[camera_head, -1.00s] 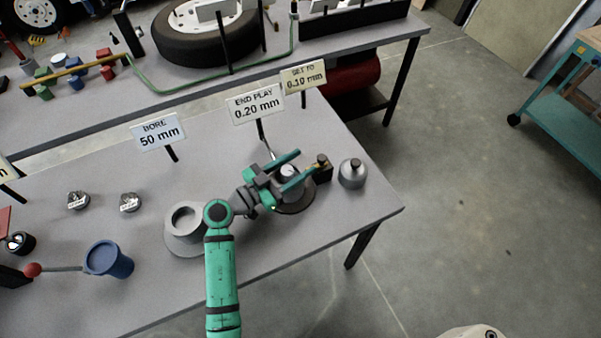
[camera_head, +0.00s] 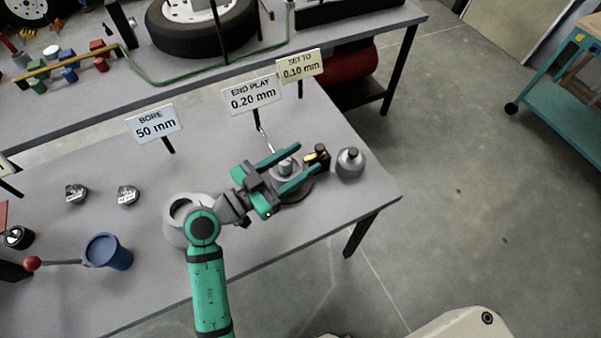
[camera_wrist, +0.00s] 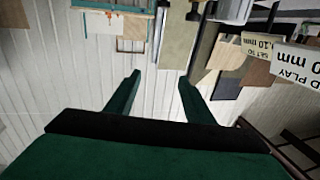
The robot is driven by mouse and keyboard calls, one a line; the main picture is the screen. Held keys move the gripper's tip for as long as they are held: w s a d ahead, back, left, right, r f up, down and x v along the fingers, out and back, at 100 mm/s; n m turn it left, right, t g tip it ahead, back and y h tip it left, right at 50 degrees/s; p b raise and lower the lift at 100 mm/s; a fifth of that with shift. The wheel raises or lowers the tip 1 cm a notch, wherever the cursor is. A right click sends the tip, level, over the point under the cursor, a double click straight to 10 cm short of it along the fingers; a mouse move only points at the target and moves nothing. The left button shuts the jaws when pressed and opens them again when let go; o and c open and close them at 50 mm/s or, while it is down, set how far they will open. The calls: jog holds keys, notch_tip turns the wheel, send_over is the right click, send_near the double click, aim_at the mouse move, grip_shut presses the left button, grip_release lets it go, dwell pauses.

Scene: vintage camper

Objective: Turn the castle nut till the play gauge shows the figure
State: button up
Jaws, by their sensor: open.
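My gripper (camera_head: 290,169) is open, with its two green fingers reaching to the right on either side of the grey hub (camera_head: 285,168) on a dark round base. The castle nut cannot be made out apart from the hub's top, and I cannot tell whether the fingers touch it. The end play sign (camera_head: 252,95) reads 0.20 mm. The set-to sign (camera_head: 300,67) behind it reads 0.10 mm. In the wrist view my fingers (camera_wrist: 158,85) stand apart with nothing between them, and the end play sign (camera_wrist: 297,68) shows upside down at the right.
A small dark block (camera_head: 317,158) and a grey domed part (camera_head: 350,164) stand close right of the hub. A grey ring-shaped part (camera_head: 176,232) stands under my arm. The table's right edge is near.

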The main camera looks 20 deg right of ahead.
jog(key=shift+s+a+r, duration=0.25)
jog(key=shift+s+r, duration=0.15)
jog(key=shift+s, duration=0.4)
jog(key=shift+s+a+r, duration=0.3)
jog(key=shift+s+r, duration=0.05)
jog(key=shift+s, duration=0.5)
jog(key=shift+s+a+r, duration=0.25)
jog(key=shift+s+r, duration=0.15)
jog(key=shift+s, duration=0.4)
jog(key=shift+f, duration=0.15)
